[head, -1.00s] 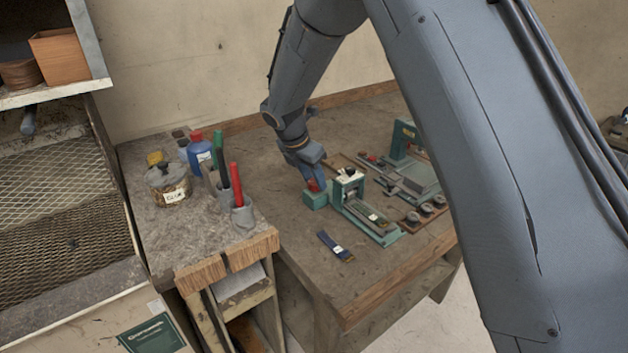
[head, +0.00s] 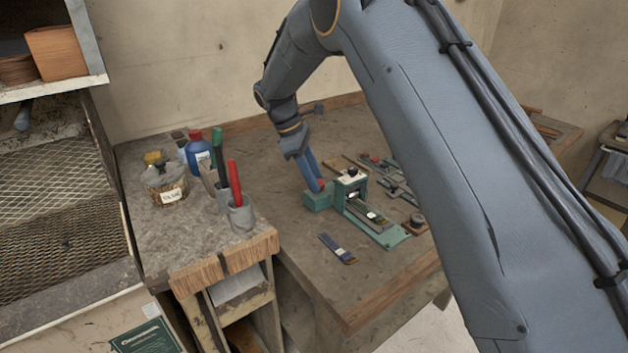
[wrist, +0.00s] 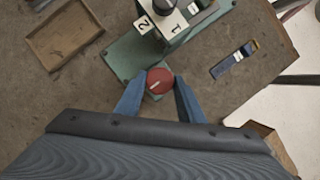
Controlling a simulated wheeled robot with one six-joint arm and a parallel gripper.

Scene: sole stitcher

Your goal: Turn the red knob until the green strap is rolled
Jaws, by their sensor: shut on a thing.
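The red knob (wrist: 160,81) sits at the near end of a green machine (wrist: 133,52) in the wrist view. In the head view the knob (head: 321,185) shows as a small red patch by a green block (head: 318,201) at the machine's left end. My gripper (wrist: 159,88) is shut on the knob, with one blue finger on each side. A pale mark shows on the knob's face. In the head view my gripper (head: 314,184) comes down steeply from above. I cannot make out a green strap; a dark blue strap (head: 337,248) lies loose on the table.
The machine has a black-topped post (wrist: 167,9) with labels 1 and 2. A brown tray (wrist: 65,34) lies at the upper left of the wrist view. A glue jar (head: 167,184) and a pen cup (head: 241,215) stand on the left bench. The table's front left is mostly bare.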

